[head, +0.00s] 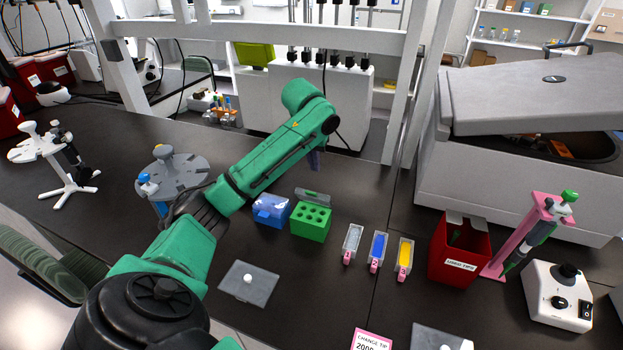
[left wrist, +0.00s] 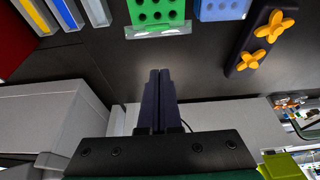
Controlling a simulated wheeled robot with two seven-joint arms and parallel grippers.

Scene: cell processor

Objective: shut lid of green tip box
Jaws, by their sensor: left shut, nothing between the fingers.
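The green tip box (head: 310,224) stands on the black bench, its holes showing on top. Its clear grey lid (head: 312,196) is open, tilted up along the box's far edge. In the left wrist view the green box (left wrist: 143,14) is at the top edge, cut off by the frame, with the clear lid (left wrist: 158,31) along its near side. My left gripper (head: 315,163) is beyond and above the box, partly hidden by my arm. Its dark fingers (left wrist: 160,73) are together and empty, pointing towards the lid but apart from it. My right gripper is not in view.
A blue box (head: 271,210) stands close left of the green box. Reagent troughs (head: 378,250) and a red used-tips bin (head: 459,250) are to the right. A grey round pipette stand (head: 180,177) is at left. Bare bench lies in front of the green box.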

